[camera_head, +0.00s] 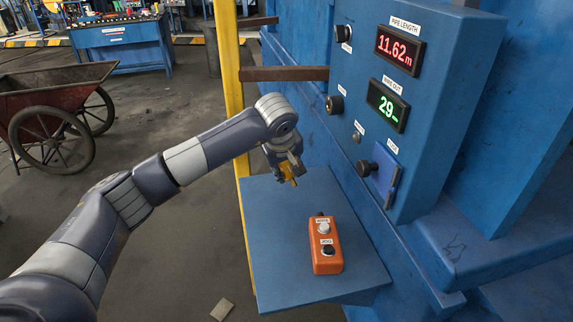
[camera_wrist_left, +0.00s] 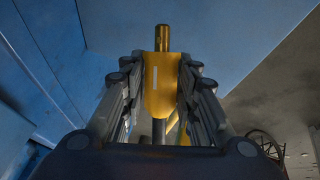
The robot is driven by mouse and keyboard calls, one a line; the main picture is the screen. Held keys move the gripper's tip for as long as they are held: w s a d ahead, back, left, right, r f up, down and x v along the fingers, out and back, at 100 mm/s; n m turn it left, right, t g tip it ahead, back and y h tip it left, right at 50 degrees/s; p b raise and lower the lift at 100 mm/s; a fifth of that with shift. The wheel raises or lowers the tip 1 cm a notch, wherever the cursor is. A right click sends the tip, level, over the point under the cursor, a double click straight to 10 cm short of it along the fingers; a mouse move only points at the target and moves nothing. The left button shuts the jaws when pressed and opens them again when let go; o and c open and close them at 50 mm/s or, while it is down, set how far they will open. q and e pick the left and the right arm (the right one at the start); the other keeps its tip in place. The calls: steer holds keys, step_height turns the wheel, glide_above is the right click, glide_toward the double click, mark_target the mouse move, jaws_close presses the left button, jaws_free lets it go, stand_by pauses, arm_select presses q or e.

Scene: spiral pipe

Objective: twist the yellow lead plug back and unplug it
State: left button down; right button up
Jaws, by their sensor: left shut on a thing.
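My left gripper (camera_head: 287,167) hangs over the back of the blue shelf, in front of the blue machine. It is shut on the yellow plug (camera_wrist_left: 162,85), which sits between its two fingers in the left wrist view. The plug's brass-coloured tip (camera_wrist_left: 162,38) sticks out past the fingertips. Its tip shows bare against the blue surface behind, with no socket around it. In the head view the plug shows as a small yellow piece (camera_head: 289,176) below the gripper, partly hidden by the fingers. My right gripper is out of view.
An orange two-button box (camera_head: 327,262) stands on the blue shelf (camera_head: 275,275), below the gripper. A blue panel (camera_head: 440,110) with displays reading 11.62 m and 29, plus knobs, is at right. A yellow post (camera_head: 230,90) stands behind the arm. A red cart (camera_head: 50,90) is far left.

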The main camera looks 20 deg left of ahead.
arm_select(q)
steer(key=shift+f+b, duration=1.45)
steer(key=shift+f, duration=1.5)
steer(key=c, duration=1.2)
jaws_free()
steer(key=v, duration=1.2)
steer(key=shift+r, duration=0.1)
steer(key=shift+s, duration=0.1)
